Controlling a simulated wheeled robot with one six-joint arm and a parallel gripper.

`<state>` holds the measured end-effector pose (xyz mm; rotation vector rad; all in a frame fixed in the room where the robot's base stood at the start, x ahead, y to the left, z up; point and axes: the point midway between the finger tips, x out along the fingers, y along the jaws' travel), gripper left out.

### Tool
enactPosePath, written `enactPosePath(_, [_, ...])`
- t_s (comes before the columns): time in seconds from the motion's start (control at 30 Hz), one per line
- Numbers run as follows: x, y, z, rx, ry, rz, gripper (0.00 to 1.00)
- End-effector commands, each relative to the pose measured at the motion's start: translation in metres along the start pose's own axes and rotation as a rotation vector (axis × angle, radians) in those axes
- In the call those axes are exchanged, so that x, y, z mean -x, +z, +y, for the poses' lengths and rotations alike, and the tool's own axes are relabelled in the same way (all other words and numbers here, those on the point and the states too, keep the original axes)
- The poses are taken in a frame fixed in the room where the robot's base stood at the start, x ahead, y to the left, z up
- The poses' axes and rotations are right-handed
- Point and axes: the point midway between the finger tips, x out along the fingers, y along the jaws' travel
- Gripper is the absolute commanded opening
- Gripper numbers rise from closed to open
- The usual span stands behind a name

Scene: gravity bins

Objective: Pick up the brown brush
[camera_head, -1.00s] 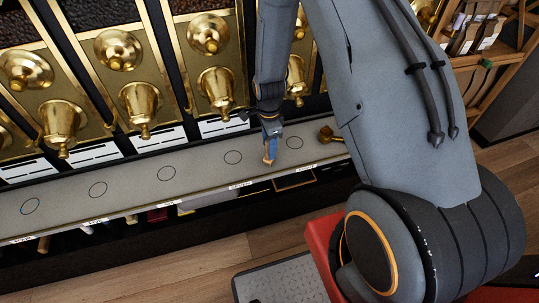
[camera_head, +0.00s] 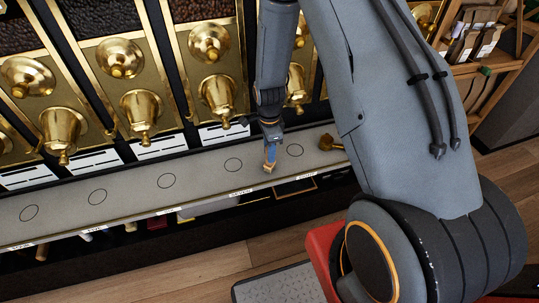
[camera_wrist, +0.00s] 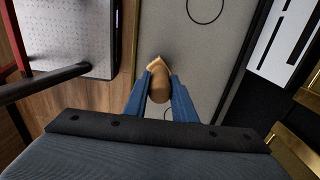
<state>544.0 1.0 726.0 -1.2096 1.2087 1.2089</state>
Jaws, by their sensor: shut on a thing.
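The brown brush (camera_wrist: 159,84) shows in the wrist view as a tan, rounded piece between the two blue fingers of my gripper (camera_wrist: 158,72). My gripper is shut on it. In the head view my gripper (camera_head: 269,168) points down over the grey shelf, between two printed circles near the front edge. Only a small tan bit shows at the fingertips there. I cannot tell whether the brush touches the shelf. Most of the brush is hidden by the fingers.
The grey shelf (camera_head: 130,196) has several printed circles and a labelled front edge. Brass dispensers (camera_head: 141,105) hang above it. A brass-coloured item (camera_head: 328,142) lies on the shelf to the right of my gripper. Small items sit below the shelf. Left of the gripper the shelf is clear.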

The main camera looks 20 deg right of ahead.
Motion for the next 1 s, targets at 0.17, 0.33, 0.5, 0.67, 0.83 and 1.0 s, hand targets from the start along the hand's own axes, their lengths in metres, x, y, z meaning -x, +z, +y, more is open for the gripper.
enactPosePath(0.17, [0.019, 0.0, -0.001, 0.0, -0.003, 0.0, 0.0])
enactPosePath(0.33, [0.048, 0.0, -0.002, 0.0, -0.005, 0.0, 0.0])
enactPosePath(0.5, [0.073, 0.0, -0.001, 0.0, -0.002, 0.0, 0.0])
enactPosePath(0.67, [0.089, 0.0, -0.001, 0.0, -0.001, 0.0, 0.0])
enactPosePath(0.83, [0.094, 0.0, 0.0, 0.0, 0.0, 0.0, 0.0])
enactPosePath(1.0, [0.094, 0.0, 0.0, 0.0, 0.0, 0.0, 0.0])
